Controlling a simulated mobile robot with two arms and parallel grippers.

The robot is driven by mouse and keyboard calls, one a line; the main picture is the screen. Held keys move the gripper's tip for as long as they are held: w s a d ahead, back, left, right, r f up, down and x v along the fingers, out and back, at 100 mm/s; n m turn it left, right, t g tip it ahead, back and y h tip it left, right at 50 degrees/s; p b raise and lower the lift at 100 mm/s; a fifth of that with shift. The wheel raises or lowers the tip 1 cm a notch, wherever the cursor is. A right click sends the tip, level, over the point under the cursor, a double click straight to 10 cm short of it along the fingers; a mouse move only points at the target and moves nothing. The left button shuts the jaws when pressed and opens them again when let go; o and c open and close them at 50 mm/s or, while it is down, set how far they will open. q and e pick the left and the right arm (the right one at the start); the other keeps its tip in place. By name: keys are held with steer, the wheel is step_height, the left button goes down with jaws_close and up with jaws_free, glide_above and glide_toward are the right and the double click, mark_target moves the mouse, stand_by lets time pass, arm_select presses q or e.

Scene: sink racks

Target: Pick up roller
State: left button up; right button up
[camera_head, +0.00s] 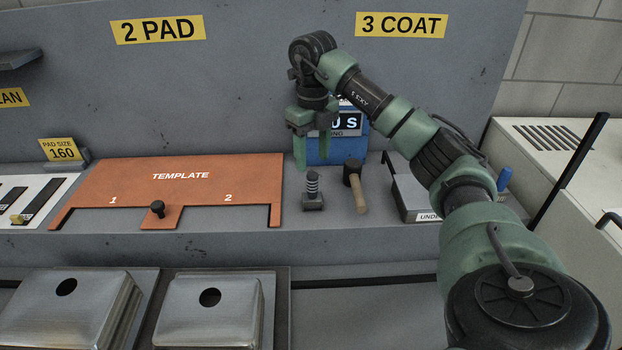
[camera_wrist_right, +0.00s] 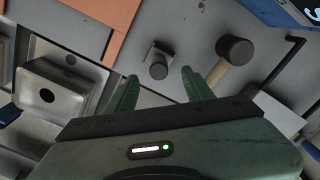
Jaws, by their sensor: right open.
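My right gripper (camera_head: 312,156) is open and empty above the ledge, pointing down in front of a blue box. Its two green fingers also show apart in the right wrist view (camera_wrist_right: 160,78). I cannot make out a roller head clearly. A blue handle (camera_head: 505,179) shows right of my right arm, beside a grey tray (camera_head: 411,196) with a label starting "UNDER". My arm hides part of that area, so I cannot tell whether the handle belongs to the roller. The tray's pale surface shows right of the fingers in the right wrist view (camera_wrist_right: 277,112). My left gripper is not in view.
An orange template (camera_head: 180,180) lies left. Metal sinks (camera_head: 207,312) sit below the ledge. A dark bar (camera_head: 568,172) slants at right.

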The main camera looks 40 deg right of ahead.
mark_target(312, 174)
step_height(312, 174, down, 2)
steer(key=shift+s+f+p, duration=0.15)
steer(key=shift+f+p, duration=0.15)
steer(key=shift+f, duration=0.1)
steer(key=shift+a+f+p, duration=0.1)
steer(key=shift+f+p, duration=0.2)
steer(key=shift+f, duration=0.05)
step_height(312, 174, down, 4)
steer(key=shift+r+p, duration=0.25)
steer(key=shift+p, duration=0.45)
steer(key=shift+f, duration=0.35)
jaws_close()
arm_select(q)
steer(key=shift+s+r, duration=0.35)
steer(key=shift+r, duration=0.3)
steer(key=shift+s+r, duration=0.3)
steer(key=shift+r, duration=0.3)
arm_select(e)
steer(key=shift+r, duration=0.1)
